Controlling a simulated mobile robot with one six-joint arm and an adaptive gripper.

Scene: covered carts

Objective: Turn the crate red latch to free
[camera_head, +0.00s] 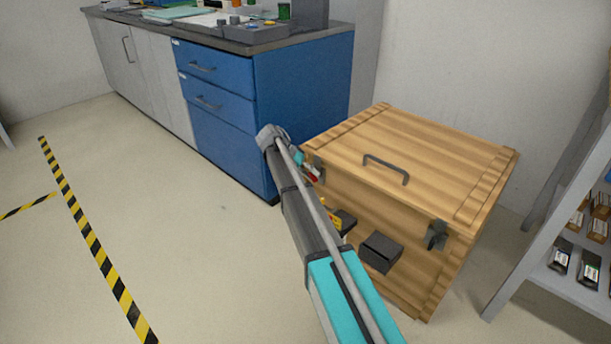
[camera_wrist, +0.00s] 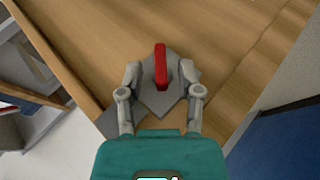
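The wooden crate (camera_head: 430,150) stands on the floor with its lid shut and a dark handle on top. Its red latch (camera_wrist: 160,66) is a narrow bar on a grey diamond-shaped plate, standing nearly upright in the wrist view. In the head view the red latch (camera_head: 313,173) is small and partly hidden by my arm at the crate's left front. My gripper (camera_wrist: 160,74) is open, with one finger on each side of the latch and a gap to it on both sides. Whether the fingertips touch the plate I cannot tell.
A grey latch (camera_head: 437,235) and a dark box (camera_head: 380,252) sit on the crate's front. A blue drawer cabinet (camera_head: 300,100) stands close behind to the left. A shelf rack (camera_head: 560,215) stands at the right. The floor at the left is clear, with yellow-black tape (camera_head: 88,235).

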